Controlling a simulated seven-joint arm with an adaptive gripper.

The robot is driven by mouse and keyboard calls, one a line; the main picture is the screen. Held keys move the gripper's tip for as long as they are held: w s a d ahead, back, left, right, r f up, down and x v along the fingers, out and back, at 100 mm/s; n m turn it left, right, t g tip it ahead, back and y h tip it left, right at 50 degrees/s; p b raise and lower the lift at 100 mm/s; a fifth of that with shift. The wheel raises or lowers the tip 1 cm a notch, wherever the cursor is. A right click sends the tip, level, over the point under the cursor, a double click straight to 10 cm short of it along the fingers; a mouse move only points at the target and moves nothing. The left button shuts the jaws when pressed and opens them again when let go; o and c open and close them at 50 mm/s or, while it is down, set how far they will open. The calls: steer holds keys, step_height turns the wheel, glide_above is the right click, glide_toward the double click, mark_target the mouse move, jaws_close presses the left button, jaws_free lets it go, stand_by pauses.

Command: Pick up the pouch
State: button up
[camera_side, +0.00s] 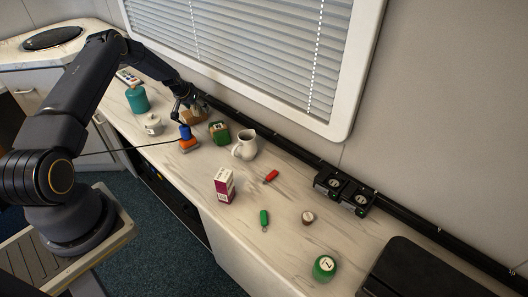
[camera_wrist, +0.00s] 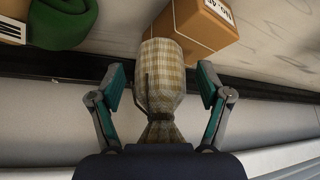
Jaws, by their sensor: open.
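The pouch (camera_wrist: 160,85) is beige plaid cloth, gathered and tied at a neck that points toward my gripper in the wrist view. My gripper (camera_wrist: 161,88) is open, with one teal-padded finger on each side of the pouch. A gap shows between the pouch and each finger. In the side view my gripper (camera_side: 184,103) is at the back of the counter, near the wall. The pouch is not clearly distinguishable there, being small and partly behind the gripper.
A cardboard box (camera_wrist: 200,25) stands right beside the pouch. A green object (camera_wrist: 63,22) is at upper left in the wrist view. A blue-and-orange item (camera_side: 188,139), green container (camera_side: 219,133) and white mug (camera_side: 245,146) stand nearby. A black rail (camera_side: 290,152) runs along the wall.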

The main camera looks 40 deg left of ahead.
steer(key=c, duration=1.3)
steer(key=shift+s+d+r, duration=0.1)
steer(key=shift+s+r, duration=0.1)
steer(key=shift+r, duration=1.75)
steer(key=shift+c, duration=0.2)
steer(key=s+d+r, duration=0.7)
steer(key=s+r, duration=0.2)
steer(key=s, duration=0.2)
steer(key=n+g+y, duration=0.1)
steer(key=n+y, duration=0.1)
steer(key=n, duration=0.2)
glide_toward(189, 111)
steer(key=shift+w+a+f, duration=0.25)
steer(key=shift+w+a, duration=0.4)
steer(key=shift+a, duration=0.05)
steer(key=shift+w+a+f, duration=0.15)
steer(key=shift+w+f, duration=0.1)
steer(key=shift+f, duration=1.7)
